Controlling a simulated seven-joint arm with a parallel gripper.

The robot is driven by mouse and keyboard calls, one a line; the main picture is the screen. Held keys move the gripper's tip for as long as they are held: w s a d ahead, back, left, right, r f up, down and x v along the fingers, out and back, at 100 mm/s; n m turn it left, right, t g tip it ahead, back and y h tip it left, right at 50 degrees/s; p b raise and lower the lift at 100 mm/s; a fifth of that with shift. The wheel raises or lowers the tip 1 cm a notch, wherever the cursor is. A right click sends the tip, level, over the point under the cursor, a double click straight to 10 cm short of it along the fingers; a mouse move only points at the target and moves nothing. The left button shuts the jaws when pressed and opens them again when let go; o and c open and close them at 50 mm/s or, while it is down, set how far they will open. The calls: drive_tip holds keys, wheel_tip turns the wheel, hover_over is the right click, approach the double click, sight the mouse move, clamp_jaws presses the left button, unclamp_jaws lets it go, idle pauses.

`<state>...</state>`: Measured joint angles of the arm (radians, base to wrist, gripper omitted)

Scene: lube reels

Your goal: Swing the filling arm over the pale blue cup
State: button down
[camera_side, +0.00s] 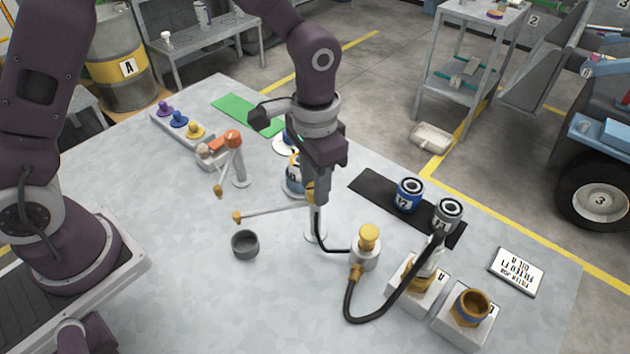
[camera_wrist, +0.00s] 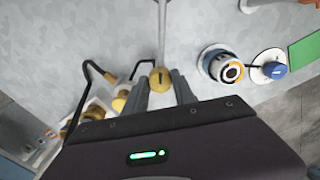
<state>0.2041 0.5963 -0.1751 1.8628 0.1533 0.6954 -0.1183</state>
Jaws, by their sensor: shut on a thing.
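The filling arm (camera_side: 275,211) is a thin grey rod reaching left from a white post to a yellow tip (camera_side: 237,217). In the wrist view the rod (camera_wrist: 162,30) runs up from a round yellow knob (camera_wrist: 160,79). My gripper (camera_side: 312,195) is shut on this knob; its grey fingers (camera_wrist: 160,92) stand either side of it. A dark grey cup (camera_side: 245,244) stands on the table just below and right of the tip, apart from it. I cannot pick out a plainly pale blue cup; a blue-and-white container (camera_side: 294,186) is partly hidden behind my gripper.
A yellow-capped pump (camera_side: 367,245) with a black hose (camera_side: 350,305) stands right of the post. A gold-and-blue cup (camera_side: 472,305) sits on a white block. Two cans (camera_side: 410,194) stand on a black mat. An orange-topped stand (camera_side: 233,140) is behind left. The table's front left is clear.

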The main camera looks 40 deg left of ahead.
idle(0.6)
drive_tip(key=m, duration=0.5)
drive_tip(key=shift+r, duration=0.1)
drive_tip(key=m, duration=0.4)
drive_tip(key=shift+w, duration=0.1)
drive_tip(key=m, duration=0.4)
drive_tip(key=shift+m, duration=2.4)
drive_tip(key=c, duration=1)
unclamp_jaws()
drive_tip(key=shift+c, duration=0.2)
